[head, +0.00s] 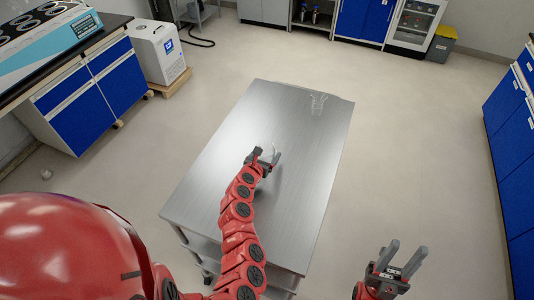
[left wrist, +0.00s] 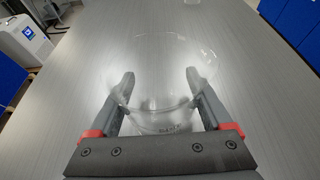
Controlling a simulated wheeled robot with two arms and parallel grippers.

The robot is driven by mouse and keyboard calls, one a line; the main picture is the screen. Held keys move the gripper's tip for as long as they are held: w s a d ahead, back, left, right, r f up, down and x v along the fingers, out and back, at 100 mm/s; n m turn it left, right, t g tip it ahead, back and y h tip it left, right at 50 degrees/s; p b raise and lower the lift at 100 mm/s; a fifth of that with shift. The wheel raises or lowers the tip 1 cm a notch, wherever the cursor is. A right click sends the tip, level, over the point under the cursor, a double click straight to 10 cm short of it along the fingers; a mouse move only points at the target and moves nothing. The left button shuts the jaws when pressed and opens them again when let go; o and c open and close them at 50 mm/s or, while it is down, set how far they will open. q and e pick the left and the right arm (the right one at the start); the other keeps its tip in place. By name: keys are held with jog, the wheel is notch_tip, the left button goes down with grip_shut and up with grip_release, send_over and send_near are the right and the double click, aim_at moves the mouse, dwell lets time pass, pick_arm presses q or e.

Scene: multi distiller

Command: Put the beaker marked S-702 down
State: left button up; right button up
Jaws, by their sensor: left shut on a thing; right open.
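My left gripper (head: 264,160) is over the middle of the metal table (head: 222,165), shut on a clear glass beaker. In the left wrist view the beaker (left wrist: 158,70) sits between the fingers of the left gripper (left wrist: 160,92), with its wide round rim facing the camera. Small dark marking shows on its glass but is too blurred to read. I cannot tell whether its base touches the table. A second piece of clear glassware (head: 318,104) stands near the table's far right corner. My right gripper (head: 400,258) is open and empty, right of the table.
The tabletop around the beaker is clear. A blue-fronted bench (head: 90,95) and a white machine (head: 160,52) stand at the left. Blue cabinets (head: 510,140) stand at the right. A grey bin with a yellow lid (head: 440,45) is at the back right.

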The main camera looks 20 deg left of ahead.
pick_arm(q)
jog(key=shift+f, duration=0.15)
jog(key=o, duration=1.3)
jog(key=shift+o, duration=0.2)
